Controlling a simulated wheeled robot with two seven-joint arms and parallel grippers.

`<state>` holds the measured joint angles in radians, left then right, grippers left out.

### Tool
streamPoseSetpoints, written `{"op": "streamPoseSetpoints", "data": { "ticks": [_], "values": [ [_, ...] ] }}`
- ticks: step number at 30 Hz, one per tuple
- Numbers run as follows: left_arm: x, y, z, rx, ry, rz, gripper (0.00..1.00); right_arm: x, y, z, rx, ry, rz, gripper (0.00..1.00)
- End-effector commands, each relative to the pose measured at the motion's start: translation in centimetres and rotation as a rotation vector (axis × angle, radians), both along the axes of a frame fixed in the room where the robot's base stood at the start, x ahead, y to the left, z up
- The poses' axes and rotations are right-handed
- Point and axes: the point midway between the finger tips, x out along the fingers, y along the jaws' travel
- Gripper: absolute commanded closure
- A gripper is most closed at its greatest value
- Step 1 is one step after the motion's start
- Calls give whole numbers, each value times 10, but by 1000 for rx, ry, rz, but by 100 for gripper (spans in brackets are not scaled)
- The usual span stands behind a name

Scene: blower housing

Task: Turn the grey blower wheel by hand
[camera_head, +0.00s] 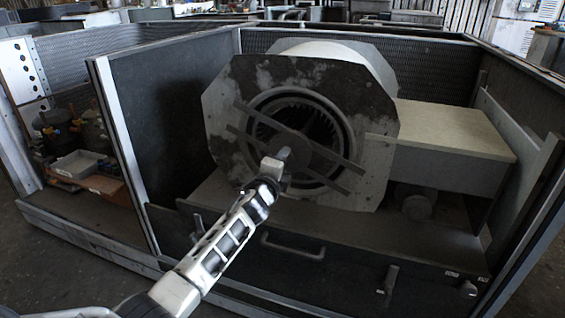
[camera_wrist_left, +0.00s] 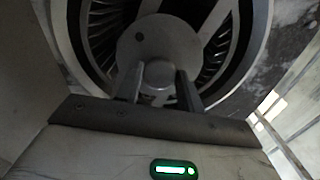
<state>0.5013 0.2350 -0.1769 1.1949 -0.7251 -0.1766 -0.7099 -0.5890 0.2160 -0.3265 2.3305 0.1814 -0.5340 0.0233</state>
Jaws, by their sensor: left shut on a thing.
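A short round hub end (camera_wrist_left: 158,74) sticks out from the plate's middle. My left gripper (camera_head: 279,160) is at the middle of the opening. In the left wrist view its two fingers (camera_wrist_left: 158,88) stand either side of the hub end and are shut on it. My right gripper is not in view.
A metal cabinet frame (camera_head: 120,155) surrounds the housing on the left and right. A box with a pale top (camera_head: 450,130) stands right of it. A front panel with a handle (camera_head: 293,247) lies below. A side bay with small parts and a white tray (camera_head: 78,163) is at left.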

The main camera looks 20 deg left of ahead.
Motion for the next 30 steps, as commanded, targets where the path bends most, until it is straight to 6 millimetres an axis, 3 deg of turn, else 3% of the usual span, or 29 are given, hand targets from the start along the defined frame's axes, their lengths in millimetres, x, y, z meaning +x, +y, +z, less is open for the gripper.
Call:
{"op": "streamPoseSetpoints", "data": {
  "ticks": [16, 17, 19, 30],
  "values": [
    [0, 0, 0, 28, 2, 0, 100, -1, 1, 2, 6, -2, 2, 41],
    [0, 0, 0, 27, 2, 0, 60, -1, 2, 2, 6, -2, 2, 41],
    [0, 0, 0, 27, 2, 0, 41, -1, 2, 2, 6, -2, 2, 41],
    [-5, 0, 0, 27, 3, 0, 41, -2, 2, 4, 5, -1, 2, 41]
  ]
}}
